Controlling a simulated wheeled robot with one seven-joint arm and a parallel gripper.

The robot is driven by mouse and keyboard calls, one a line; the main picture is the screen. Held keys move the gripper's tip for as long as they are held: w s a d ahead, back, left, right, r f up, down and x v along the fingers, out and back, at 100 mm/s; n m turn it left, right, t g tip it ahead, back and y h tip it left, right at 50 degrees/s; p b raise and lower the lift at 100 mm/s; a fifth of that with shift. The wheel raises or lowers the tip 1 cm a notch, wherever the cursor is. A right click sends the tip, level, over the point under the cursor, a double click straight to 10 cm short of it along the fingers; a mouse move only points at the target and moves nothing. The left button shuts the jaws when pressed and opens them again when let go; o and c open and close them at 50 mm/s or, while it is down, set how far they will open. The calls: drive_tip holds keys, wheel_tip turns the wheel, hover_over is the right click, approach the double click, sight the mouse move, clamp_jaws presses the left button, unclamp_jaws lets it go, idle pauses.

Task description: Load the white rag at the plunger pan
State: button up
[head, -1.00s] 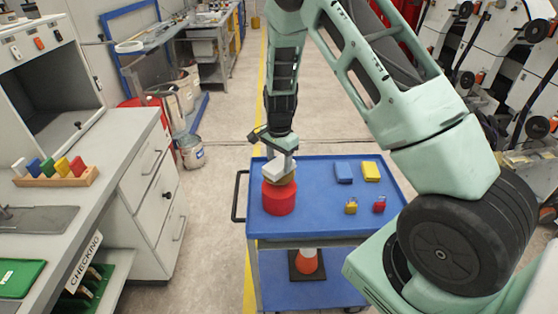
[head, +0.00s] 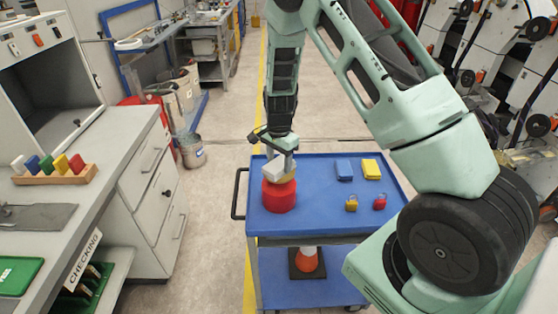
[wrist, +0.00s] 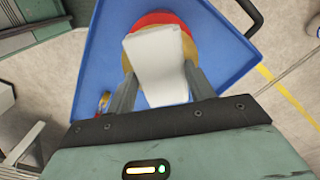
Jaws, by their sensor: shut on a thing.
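The white rag (head: 274,166) is a pale folded block held in my gripper (head: 281,155), right over the red plunger can (head: 279,198). In the wrist view the rag (wrist: 155,58) sits between the two fingers of my gripper (wrist: 158,78), which are shut on it. The can's brass-coloured pan (wrist: 186,48) shows around the rag, with the red rim (wrist: 150,20) beyond. The rag covers most of the pan. I cannot tell whether the rag touches the pan.
The can stands at the left of a blue cart top (head: 320,215). On its right lie a blue block (head: 344,169), a yellow block (head: 371,169), a yellow padlock (head: 351,204) and a red padlock (head: 379,202). A grey counter (head: 110,150) stands at left.

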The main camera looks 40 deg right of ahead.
sight(279, 164)
drive_tip(key=shift+f, duration=0.4)
idle(0.9)
drive_tip(key=shift+r+p, duration=2.55)
drive_tip(key=shift+r, duration=1.05)
drive_tip(key=shift+s+f, duration=0.1)
